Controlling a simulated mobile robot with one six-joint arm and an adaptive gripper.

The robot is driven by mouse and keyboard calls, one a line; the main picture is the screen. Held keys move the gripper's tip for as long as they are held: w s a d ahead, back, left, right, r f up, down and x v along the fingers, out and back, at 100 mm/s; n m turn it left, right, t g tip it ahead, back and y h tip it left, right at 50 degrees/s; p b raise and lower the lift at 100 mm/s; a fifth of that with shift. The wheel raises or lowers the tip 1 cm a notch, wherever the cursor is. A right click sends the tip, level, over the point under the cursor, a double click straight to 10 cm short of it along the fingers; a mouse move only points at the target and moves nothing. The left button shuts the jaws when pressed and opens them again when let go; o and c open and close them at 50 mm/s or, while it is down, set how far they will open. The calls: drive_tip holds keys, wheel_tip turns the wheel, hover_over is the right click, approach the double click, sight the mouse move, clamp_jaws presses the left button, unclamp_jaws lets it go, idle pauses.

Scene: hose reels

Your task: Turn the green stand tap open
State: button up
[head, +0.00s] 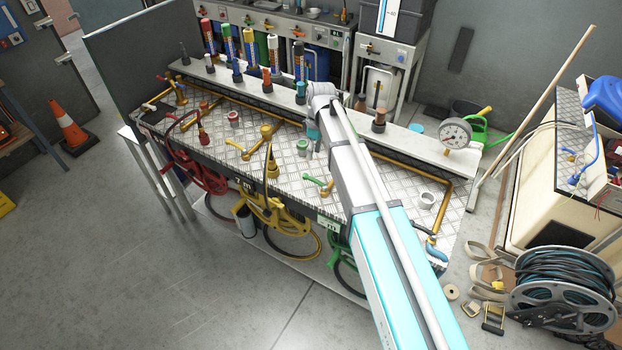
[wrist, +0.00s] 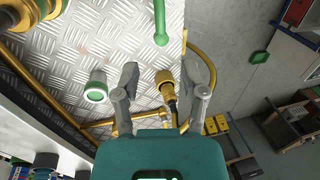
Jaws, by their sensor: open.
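A green lever handle with brass parts (head: 325,186), which I take for the green stand tap, is low at the bench's front edge, just left of my arm. Its green bar (wrist: 161,25) shows at the top of the wrist view, ahead of the fingers. My gripper (wrist: 168,70) is open and empty above the bench. A yellow coupling with a black hose (wrist: 165,83) appears between the fingers in the wrist view, apparently below them. A large brass fitting with green rings (wrist: 38,12) is cut off at upper left. My arm hides part of the bench.
A green-rimmed cup (wrist: 97,87) stands left of the fingers; it also shows in the head view (head: 302,145). A yellow lever tap (head: 243,151) and yellow post (head: 267,132) stand further left. A rear shelf (head: 225,75) carries several coloured fittings. A pressure gauge (head: 455,133) is right.

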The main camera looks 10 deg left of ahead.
sight(315, 181)
drive_tip(key=shift+s+a+f+b, duration=0.1)
drive_tip(key=shift+s+f+b, duration=0.2)
drive_tip(key=shift+f+b, duration=1.2)
drive_tip(key=shift+s+a+f+b, duration=0.15)
drive_tip(key=shift+s+f+b, duration=0.15)
drive_tip(key=shift+f+b, duration=1.2)
drive_tip(key=shift+s+a+f+b, duration=0.1)
drive_tip(key=shift+s+f+b, duration=0.2)
drive_tip(key=shift+f+b, duration=1.2)
drive_tip(key=shift+f, duration=0.15)
clamp_jaws()
